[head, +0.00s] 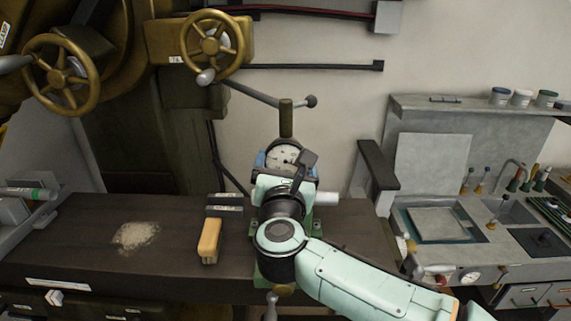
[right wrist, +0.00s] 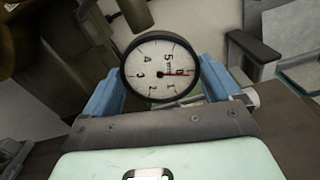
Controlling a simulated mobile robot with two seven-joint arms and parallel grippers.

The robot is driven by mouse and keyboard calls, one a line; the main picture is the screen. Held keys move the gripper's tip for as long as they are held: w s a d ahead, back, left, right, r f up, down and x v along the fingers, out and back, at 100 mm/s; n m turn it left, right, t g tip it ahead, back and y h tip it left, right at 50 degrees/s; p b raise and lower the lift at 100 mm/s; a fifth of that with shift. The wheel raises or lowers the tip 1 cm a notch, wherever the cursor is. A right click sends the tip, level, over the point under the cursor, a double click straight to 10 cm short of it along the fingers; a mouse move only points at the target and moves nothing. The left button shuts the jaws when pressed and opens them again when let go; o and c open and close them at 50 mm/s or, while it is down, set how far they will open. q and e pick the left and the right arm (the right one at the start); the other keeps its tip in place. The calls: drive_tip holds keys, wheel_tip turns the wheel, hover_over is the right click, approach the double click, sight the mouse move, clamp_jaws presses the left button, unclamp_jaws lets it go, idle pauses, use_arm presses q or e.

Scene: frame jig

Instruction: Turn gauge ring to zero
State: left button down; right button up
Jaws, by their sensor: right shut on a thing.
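The gauge (head: 284,156) has a round white dial with a dark rim and stands upright over the bench. In the right wrist view the gauge (right wrist: 158,70) shows numbers around its face, and a red needle points to the right, close to the 0 mark. My right gripper (head: 281,163) is at the gauge, with its blue fingers on either side of the rim. In the right wrist view the fingers of my right gripper (right wrist: 160,85) are shut on the gauge ring (right wrist: 127,56). Their contact points are partly hidden. My left gripper is not in view.
A yellow-handled brush (head: 210,240) and a pile of shavings (head: 136,235) lie on the dark bench (head: 175,270) left of my arm. Brass handwheels (head: 212,46) and a lever (head: 252,92) are above and behind. A sink unit (head: 450,215) stands at the right.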

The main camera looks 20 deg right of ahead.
drive_tip(key=shift+f+m+b, duration=0.15)
drive_tip(key=shift+m+b, duration=0.75)
drive_tip(key=shift+b, duration=0.1)
drive_tip(key=o, duration=0.4)
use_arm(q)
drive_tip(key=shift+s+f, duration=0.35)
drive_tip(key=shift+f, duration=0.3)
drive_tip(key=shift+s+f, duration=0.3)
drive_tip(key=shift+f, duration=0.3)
use_arm(e)
drive_tip(key=shift+o, duration=0.4)
drive_tip(key=shift+s+a+b, duration=0.2)
drive_tip(key=shift+s+b, duration=0.2)
drive_tip(key=shift+s, duration=0.1)
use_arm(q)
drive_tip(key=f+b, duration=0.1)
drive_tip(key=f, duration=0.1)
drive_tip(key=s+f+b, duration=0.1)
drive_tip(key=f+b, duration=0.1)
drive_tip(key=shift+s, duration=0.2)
use_arm(e)
drive_tip(key=v, duration=0.6)
drive_tip(key=shift+d, duration=0.1)
